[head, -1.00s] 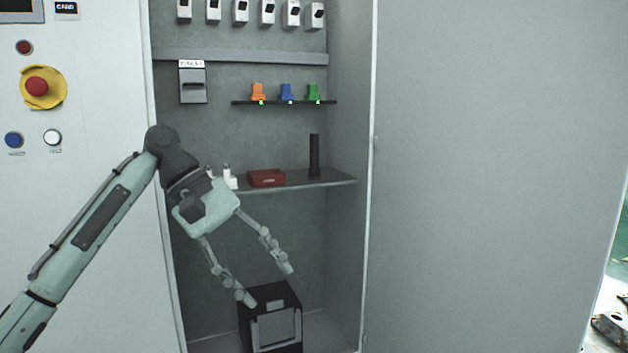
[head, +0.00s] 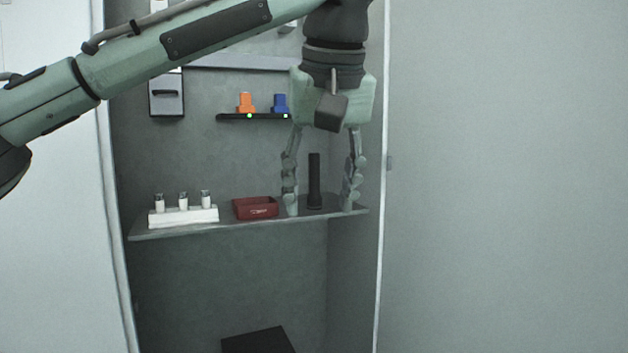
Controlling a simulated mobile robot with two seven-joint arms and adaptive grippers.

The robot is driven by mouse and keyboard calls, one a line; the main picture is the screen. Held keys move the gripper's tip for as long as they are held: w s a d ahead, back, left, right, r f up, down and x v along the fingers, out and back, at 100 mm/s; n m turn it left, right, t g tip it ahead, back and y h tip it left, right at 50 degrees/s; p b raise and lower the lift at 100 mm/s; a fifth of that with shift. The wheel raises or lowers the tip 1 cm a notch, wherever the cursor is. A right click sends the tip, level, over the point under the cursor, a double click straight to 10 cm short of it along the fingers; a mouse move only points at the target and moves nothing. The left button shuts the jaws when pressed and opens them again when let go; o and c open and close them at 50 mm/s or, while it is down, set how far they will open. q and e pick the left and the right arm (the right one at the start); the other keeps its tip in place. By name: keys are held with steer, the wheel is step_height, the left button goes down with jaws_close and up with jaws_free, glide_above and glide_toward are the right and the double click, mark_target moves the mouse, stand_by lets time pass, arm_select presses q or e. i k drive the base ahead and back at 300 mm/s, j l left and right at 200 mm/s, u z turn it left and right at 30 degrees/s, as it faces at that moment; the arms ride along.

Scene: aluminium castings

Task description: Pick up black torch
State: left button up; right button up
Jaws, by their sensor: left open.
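The black torch (head: 314,182) stands upright on the cabinet shelf (head: 240,226), towards its right end. My left gripper (head: 320,208) points straight down with its fingers spread open. In the picture one finger is on each side of the torch, with a gap on both sides. I cannot tell whether the fingers are level with the torch in depth or in front of it. The left fingertip shows close to the red box. My right gripper is not in view.
On the shelf a red box (head: 255,208) is left of the torch, and a white rack (head: 183,216) with small bottles is further left. A small upper ledge holds an orange item (head: 245,103) and a blue item (head: 280,103). A black box (head: 258,341) is below.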

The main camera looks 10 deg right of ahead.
mark_target(314, 199)
steer(key=i+l, duration=0.15)
steer(key=i, duration=0.3)
steer(key=i+l, duration=0.15)
steer(key=i, duration=0.3)
steer(key=i+l, duration=0.1)
steer(key=i, duration=0.35)
